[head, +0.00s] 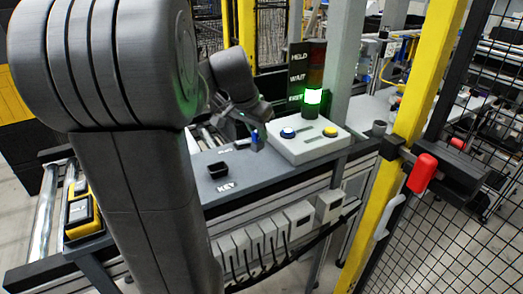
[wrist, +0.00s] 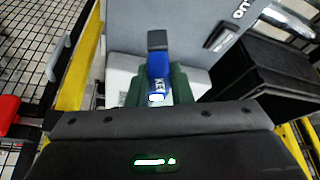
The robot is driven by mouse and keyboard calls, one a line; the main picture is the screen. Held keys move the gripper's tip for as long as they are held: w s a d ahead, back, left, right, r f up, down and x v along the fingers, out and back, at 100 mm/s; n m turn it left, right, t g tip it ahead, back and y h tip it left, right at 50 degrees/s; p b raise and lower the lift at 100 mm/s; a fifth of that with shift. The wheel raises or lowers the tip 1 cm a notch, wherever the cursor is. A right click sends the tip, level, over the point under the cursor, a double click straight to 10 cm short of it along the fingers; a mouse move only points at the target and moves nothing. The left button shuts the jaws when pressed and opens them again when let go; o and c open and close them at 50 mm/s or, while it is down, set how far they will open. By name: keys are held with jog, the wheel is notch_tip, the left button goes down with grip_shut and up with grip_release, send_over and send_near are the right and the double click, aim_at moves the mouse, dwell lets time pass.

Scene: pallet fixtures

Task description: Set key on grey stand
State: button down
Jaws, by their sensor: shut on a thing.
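The blue key (head: 255,140) is in my gripper (head: 250,128), above or at the grey surface, left of the white button box. In the wrist view the key (wrist: 158,68) shows a blue body with "KEY" lettering and a dark end, held between the green fingers of my gripper (wrist: 157,88). The grey stand (head: 268,178) is a flat-topped bench with a "KEY" label at its front. A small black open holder (head: 217,170) sits on it by that label, left of the key. Whether the key touches the surface cannot be told.
The white button box (head: 310,142) has blue and yellow buttons. A signal tower (head: 313,97) behind it glows green. A yellow post (head: 416,90) and mesh fence with a red handle (head: 422,173) stand at right. A yellow-black device (head: 82,210) lies at left.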

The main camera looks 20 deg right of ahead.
aim_at(258, 146)
jog(key=shift+f, duration=2.6)
jog(key=shift+f, duration=0.1)
jog(key=shift+f, duration=0.2)
jog(key=c, duration=1.3)
grip_release()
jog(key=shift+r, duration=0.15)
jog(key=shift+r, duration=0.25)
jog(key=v, duration=1.1)
jog(key=shift+a+r, duration=0.2)
jog(key=shift+r, duration=0.15)
jog(key=shift+s, duration=0.1)
